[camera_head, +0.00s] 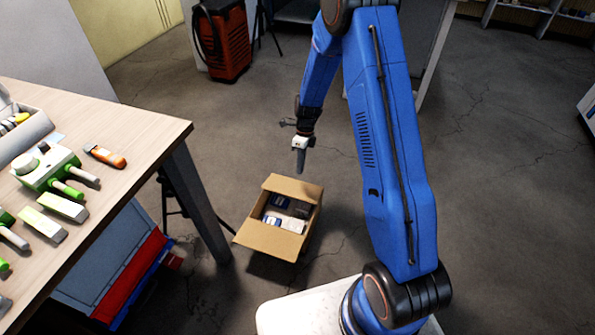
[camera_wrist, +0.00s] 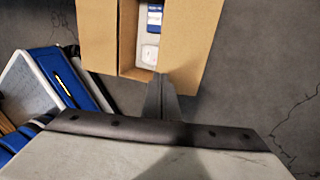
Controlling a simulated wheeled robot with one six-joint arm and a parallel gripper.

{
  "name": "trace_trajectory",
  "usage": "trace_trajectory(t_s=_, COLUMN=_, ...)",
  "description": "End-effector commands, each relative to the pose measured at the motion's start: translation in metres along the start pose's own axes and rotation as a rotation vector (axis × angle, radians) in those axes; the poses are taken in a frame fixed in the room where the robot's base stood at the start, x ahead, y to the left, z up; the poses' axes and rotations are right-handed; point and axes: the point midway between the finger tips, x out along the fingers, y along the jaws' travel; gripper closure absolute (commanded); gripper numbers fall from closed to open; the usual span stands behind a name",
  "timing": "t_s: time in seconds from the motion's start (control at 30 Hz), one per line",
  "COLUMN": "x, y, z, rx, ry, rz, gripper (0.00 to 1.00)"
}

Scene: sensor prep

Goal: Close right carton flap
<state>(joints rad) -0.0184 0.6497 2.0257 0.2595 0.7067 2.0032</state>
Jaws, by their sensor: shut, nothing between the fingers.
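An open brown cardboard carton (camera_head: 309,222) stands on the floor, with small blue-and-white boxes (camera_head: 291,224) inside. One flap (camera_head: 268,239) spreads outward at its near side. Another flap (camera_head: 292,187) stands at its far side; its exact angle is hard to tell. In the wrist view, one flap shows left of the opening (camera_wrist: 97,35) and a broader one right of it (camera_wrist: 192,38). My gripper (camera_head: 300,168) points down just beyond the far flap. In the wrist view its shut fingers (camera_wrist: 161,95) overlap the broader flap's lower edge; contact cannot be told.
A wooden table (camera_head: 140,125) with green and orange tools stands at the left. A blue-and-red bin (camera_head: 125,275) is below it. A black tripod leg stands between table and carton. An orange machine (camera_head: 222,40) stands behind. The floor right of my arm is clear.

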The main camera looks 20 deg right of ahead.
Motion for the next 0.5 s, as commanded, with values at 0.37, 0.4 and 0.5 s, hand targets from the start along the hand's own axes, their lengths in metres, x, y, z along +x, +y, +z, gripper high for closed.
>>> trace_trajectory(t_s=0.37, x=0.067, y=0.001, z=0.000, rx=-0.002, ry=0.003, rz=0.002, gripper=1.00)
trace_trajectory(t_s=0.4, x=0.074, y=0.001, z=-0.001, rx=-0.003, ry=0.003, rz=0.002, gripper=1.00)
trace_trajectory(t_s=0.5, x=0.090, y=0.001, z=0.000, rx=-0.003, ry=0.003, rz=0.002, gripper=1.00)
